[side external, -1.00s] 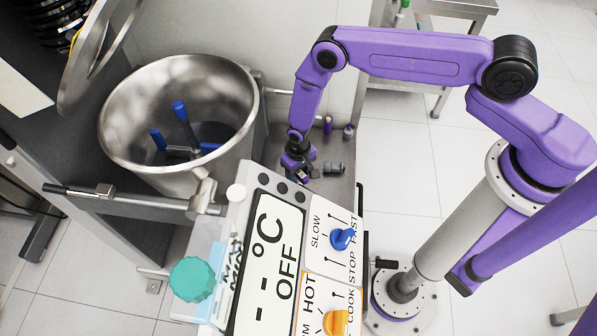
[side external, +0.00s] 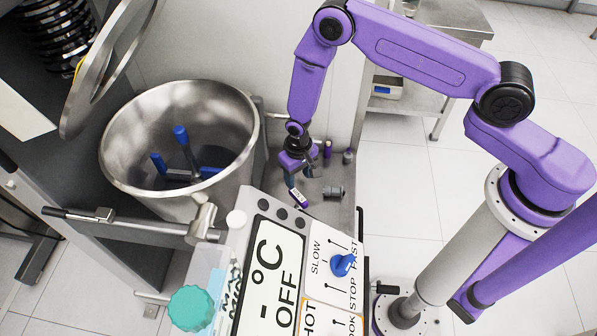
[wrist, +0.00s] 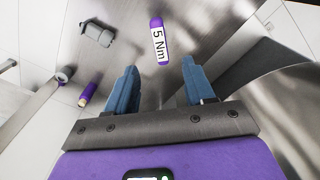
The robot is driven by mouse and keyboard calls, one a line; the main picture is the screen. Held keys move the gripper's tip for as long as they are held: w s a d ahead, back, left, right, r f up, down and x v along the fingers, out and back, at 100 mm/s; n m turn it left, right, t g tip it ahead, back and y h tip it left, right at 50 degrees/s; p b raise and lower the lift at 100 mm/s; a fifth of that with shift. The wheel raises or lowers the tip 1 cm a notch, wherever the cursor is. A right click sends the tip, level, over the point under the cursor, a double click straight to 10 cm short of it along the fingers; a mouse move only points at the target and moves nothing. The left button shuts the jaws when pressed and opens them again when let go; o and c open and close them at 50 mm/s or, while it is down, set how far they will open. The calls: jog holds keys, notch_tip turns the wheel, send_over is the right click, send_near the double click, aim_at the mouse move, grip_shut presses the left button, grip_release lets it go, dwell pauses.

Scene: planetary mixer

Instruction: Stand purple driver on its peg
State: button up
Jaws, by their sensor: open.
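The purple driver (wrist: 157,40), with a white "5 Nm" label, appears just beyond my fingertips in the wrist view. In the side view the driver (side external: 298,197) appears to lie on the metal deck below my gripper (side external: 300,175). My gripper is open and empty, its blue fingers (wrist: 160,68) apart with the driver in line with the gap. A short purple cylinder with a tan end (wrist: 87,94) stands apart, to the left in the wrist view; it also shows in the side view (side external: 327,150). I cannot tell which upright is the peg.
A grey fitting (side external: 333,191) lies right of the driver. A small grey piece (side external: 348,157) stands by the deck's far right edge. The steel mixer bowl (side external: 125,185) is to the left, and the control panel (side external: 265,270) is in front.

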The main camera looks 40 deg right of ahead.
jog(key=s+r+n, duration=0.3)
jog(key=s+r, duration=0.2)
jog(key=r, duration=0.7)
jog(key=s+r+n, duration=0.3)
jog(key=s+r, duration=0.1)
jog(key=r, duration=0.8)
jog(key=s+d+r+n, duration=0.3)
jog(key=s+d+r, duration=0.3)
jog(key=s, duration=0.3)
jog(key=s+d+r+n, duration=0.3)
jog(key=s+d+r, duration=0.2)
jog(key=s, duration=0.5)
jog(key=shift+s+d+r+n, duration=0.2)
jog(key=shift+d+r+n, duration=0.1)
jog(key=shift+d+r, duration=0.15)
